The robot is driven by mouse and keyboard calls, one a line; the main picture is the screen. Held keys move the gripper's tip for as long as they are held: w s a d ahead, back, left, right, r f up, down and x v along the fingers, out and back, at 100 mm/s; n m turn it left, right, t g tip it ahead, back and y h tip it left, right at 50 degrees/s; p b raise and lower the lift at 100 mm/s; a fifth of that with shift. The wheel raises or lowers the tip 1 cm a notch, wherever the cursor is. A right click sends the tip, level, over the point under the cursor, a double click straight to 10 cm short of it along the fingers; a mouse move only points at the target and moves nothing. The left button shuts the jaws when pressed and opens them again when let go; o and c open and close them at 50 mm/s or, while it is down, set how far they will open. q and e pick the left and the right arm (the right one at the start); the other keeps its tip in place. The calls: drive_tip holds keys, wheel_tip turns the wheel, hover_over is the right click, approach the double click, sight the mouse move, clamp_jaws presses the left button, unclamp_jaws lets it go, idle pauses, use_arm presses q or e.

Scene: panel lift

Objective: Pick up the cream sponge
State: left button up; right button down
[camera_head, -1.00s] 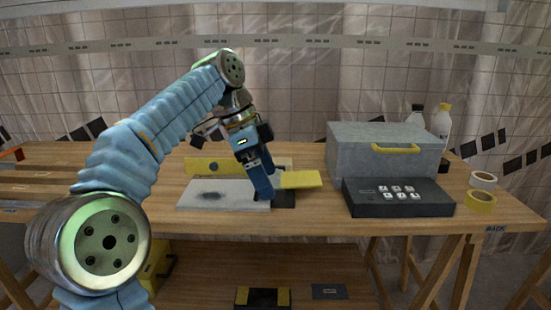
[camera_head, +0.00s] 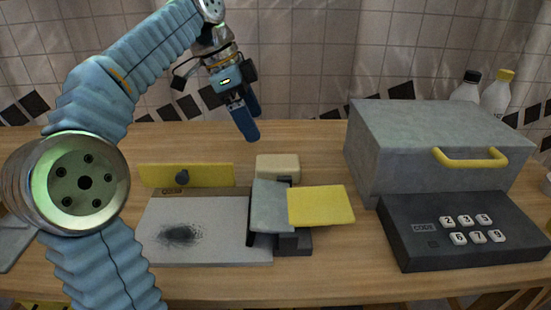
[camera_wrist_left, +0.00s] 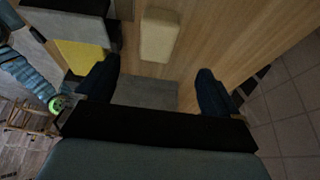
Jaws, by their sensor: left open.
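The cream sponge (camera_head: 277,167) is a small pale block on the wooden table, behind a raised grey panel (camera_head: 271,207) with a yellow flap (camera_head: 321,206). My left gripper (camera_head: 249,128) is above the table, behind and a little left of the sponge in the head view, open and empty. In the left wrist view the sponge (camera_wrist_left: 159,36) lies beyond the two spread fingers (camera_wrist_left: 155,82), apart from them. The yellow flap (camera_wrist_left: 80,57) also shows there, partly behind a finger. My right gripper is not in view.
A pale board (camera_head: 205,245) with a dark smudge lies left of the panel, with a yellow strip (camera_head: 208,175) with a knob behind it. A grey box (camera_head: 430,135) with a yellow handle and a dark keypad (camera_head: 462,232) stand right. The table's back left is clear.

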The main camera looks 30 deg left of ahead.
sight(276, 161)
use_arm(q)
drive_tip(key=x, duration=0.7)
drive_tip(key=shift+d, duration=0.1)
drive_tip(key=x, duration=0.4)
drive_tip(key=shift+w+d+f, duration=0.1)
drive_tip(key=shift+d+f, duration=0.05)
drive_tip(key=shift+d, duration=0.25)
drive_tip(key=shift+d+f, duration=0.1)
drive_tip(key=shift+f, duration=0.3)
drive_tip(key=shift+f, duration=0.15)
drive_tip(key=shift+c, duration=0.2)
drive_tip(key=c, duration=1)
